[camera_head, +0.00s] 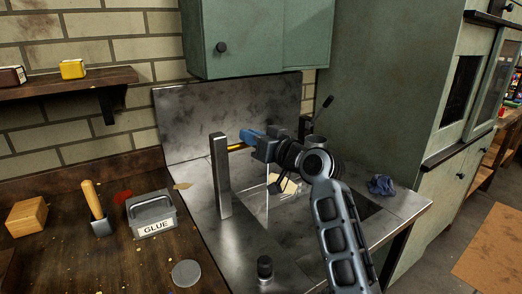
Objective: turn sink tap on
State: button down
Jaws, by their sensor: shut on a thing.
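A steel sink unit (205,244) with a tall back plate stands in the middle. A square steel post (221,180) stands upright at its left side; I cannot tell for sure whether it is part of the tap. My gripper (235,147), blue with orange fingers, reaches in from the right. Its fingertips meet the upper part of the post and are shut on it; the exact contact is partly hidden. A dark lever (325,103) sticks up behind my wrist, its base hidden. A thin pale vertical line shows over the basin; I cannot tell whether it is water.
On the wooden counter at left are a grey glue tin (152,215), a wooden-handled tool (95,205), a wooden block (27,215) and a grey disc (186,273). A blue crumpled cloth (382,185) lies right of the basin. A green cabinet (245,40) hangs above.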

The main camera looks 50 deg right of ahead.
jog(key=n+y+b, duration=0.2)
jog(key=y, duration=0.1)
jog(key=n+g+y+b, duration=0.1)
jog(key=n+y+b, duration=0.1)
jog(key=y+b, duration=0.1)
jog(key=d+n+g+y+b, duration=0.1)
jog(key=n+y+b, duration=0.1)
jog(key=y+b, duration=0.1)
jog(key=shift+w+d+n+y, duration=0.1)
jog(key=shift+w+n+y, duration=0.1)
jog(key=shift+n+y, duration=0.3)
jog(key=shift+y, duration=0.4)
jog(key=c, duration=1.2)
grip_release()
jog(key=shift+o, duration=0.2)
jog(key=v, duration=0.7)
jog(key=shift+s+d+b, duration=0.25)
jog(key=shift+s+b, duration=0.1)
jog(key=shift+r, duration=0.1)
jog(key=shift+c, duration=0.5)
